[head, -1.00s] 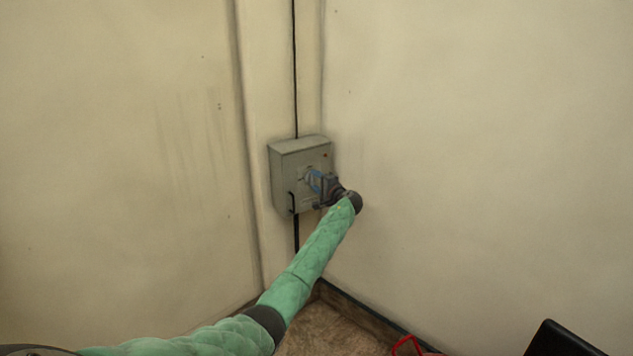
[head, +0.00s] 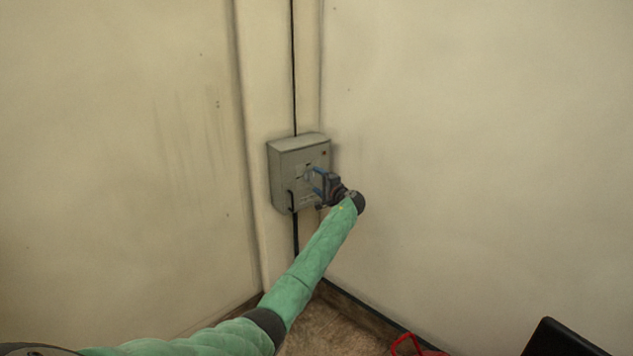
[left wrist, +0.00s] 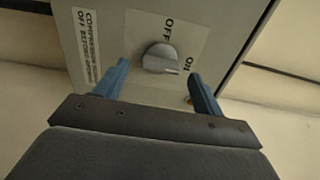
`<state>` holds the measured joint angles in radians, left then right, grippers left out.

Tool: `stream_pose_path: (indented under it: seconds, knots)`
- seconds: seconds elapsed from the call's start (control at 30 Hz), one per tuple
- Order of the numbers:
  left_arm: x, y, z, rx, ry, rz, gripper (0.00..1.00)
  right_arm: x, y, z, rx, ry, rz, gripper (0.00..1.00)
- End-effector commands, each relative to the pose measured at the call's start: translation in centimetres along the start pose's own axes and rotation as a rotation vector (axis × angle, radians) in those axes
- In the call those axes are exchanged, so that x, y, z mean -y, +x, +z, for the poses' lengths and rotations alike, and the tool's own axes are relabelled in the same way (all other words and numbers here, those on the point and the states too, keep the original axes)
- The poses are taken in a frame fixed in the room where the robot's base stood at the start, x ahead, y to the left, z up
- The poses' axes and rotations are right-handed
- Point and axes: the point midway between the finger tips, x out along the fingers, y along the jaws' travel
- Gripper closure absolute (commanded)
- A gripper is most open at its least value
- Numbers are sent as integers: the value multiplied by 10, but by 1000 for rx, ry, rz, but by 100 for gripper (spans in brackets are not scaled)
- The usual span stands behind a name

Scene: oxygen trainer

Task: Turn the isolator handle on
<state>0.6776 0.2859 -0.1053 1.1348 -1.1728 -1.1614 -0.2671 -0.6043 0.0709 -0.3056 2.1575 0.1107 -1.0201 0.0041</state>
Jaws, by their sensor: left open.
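A grey isolator box (head: 284,180) is fixed to the wall strip by the corner. In the left wrist view its round grey handle (left wrist: 160,57) sits on a pale plate between the printed words OFF and ON. The handle's light mark points to the lower right, toward the ON label (left wrist: 188,66). My left gripper (head: 316,180) is in front of the box, its blue fingers open and apart. In the left wrist view the open left gripper (left wrist: 160,72) has one finger on each side of the handle, with visible gaps. My right gripper is not in view.
A black cable (head: 294,75) runs up the wall above the box. A small lamp (head: 323,153) is on the box's upper right. A red object (head: 415,346) and a black panel (head: 562,340) are at the lower right. The walls around are bare.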

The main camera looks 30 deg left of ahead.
Motion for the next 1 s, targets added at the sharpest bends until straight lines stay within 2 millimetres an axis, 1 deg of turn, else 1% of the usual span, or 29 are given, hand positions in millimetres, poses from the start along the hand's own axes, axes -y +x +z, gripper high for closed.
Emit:
stream_pose_path:
  seconds: [0.03, 0.2, 0.4, 0.57, 1.0]
  knots:
    - [-2, -9, -1, -2, -2, 1, 31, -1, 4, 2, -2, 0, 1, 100]
    - [-2, -36, -1, -2, -1, 1, 31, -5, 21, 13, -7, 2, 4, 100]
    - [-1, -58, -2, -2, -1, 0, 31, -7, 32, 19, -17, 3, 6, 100]
    - [-1, -63, -1, -2, 0, 0, 31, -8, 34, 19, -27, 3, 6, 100]
    - [0, -63, -1, -2, 0, 0, 31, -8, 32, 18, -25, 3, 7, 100]
